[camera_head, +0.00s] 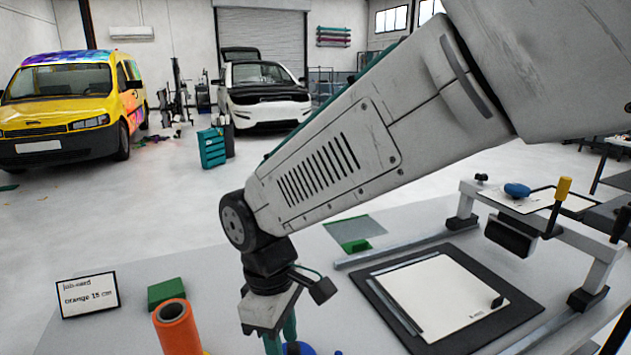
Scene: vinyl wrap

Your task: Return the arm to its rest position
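My arm reaches from the upper right down to the lower middle of the head view. My gripper (280,342) hangs from the wrist at the bottom edge, pointing down over the near part of the table. Its teal fingers are partly cut off by the frame edge, so their opening and anything between them cannot be made out. An orange roll (177,327) stands upright to the left of the gripper. A blue object (298,348) shows just right of the fingers, mostly cut off.
A job card (88,295) reading "orange 15 cm" and a green block (166,292) are at left. A dark-framed white sheet (437,292) lies right, beside a grey gantry (602,262) with a yellow handle (562,189). A scraper-like green-edged sheet (355,230) lies behind. Vehicles stand beyond.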

